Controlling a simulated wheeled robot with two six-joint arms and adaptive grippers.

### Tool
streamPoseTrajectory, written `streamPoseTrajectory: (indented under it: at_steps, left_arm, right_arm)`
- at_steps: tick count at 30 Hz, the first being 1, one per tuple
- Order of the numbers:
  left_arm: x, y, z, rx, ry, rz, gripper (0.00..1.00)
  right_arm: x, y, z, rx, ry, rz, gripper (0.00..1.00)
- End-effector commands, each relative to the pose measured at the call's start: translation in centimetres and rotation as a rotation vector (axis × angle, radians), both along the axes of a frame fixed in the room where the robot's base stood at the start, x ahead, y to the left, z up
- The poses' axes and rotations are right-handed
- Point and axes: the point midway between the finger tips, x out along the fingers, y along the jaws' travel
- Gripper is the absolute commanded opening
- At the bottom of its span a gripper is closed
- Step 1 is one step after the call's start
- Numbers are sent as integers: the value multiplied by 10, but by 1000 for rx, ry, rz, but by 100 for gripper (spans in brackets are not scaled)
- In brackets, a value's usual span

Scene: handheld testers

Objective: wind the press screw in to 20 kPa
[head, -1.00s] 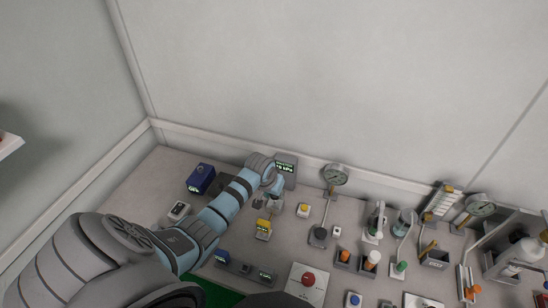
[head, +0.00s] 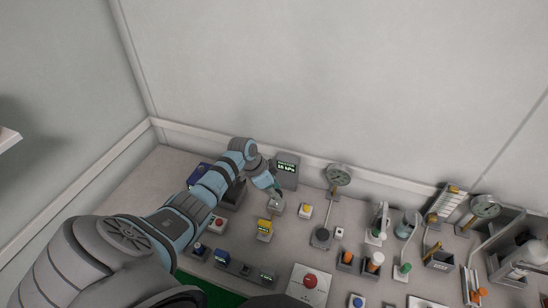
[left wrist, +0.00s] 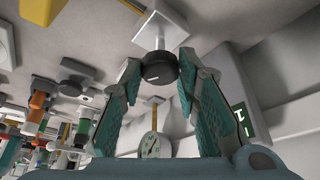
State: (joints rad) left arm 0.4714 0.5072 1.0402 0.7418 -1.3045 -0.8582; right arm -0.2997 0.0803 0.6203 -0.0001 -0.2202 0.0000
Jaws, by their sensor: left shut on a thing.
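The press screw's round black knob (left wrist: 158,68) shows in the left wrist view, on a short stem from a pale square plate (left wrist: 160,35). My left gripper (left wrist: 158,80) has one teal-padded finger on each side of the knob and is shut on it. In the head view my left gripper (head: 274,190) reaches down at the press, and the knob is hidden there. The pressure display (head: 286,167) stands just behind it, with green lit text in kPa; its digits are too small to read surely. My right gripper is out of view.
A yellow tester (head: 265,228) and a yellow-topped button box (head: 306,210) stand close to the gripper. A dial gauge (head: 338,175) rises to the right. A blue box (head: 199,174) is partly behind my left arm. Several instruments crowd the right side.

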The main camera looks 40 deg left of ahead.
Motion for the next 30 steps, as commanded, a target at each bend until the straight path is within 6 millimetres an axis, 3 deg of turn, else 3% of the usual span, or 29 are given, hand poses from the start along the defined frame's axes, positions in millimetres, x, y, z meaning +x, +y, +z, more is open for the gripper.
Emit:
streamPoseTrajectory:
  at_steps: [30]
  left_arm:
    - [8,3,-6,-1,-5,-908,1]
  right_arm:
    - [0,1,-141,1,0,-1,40]
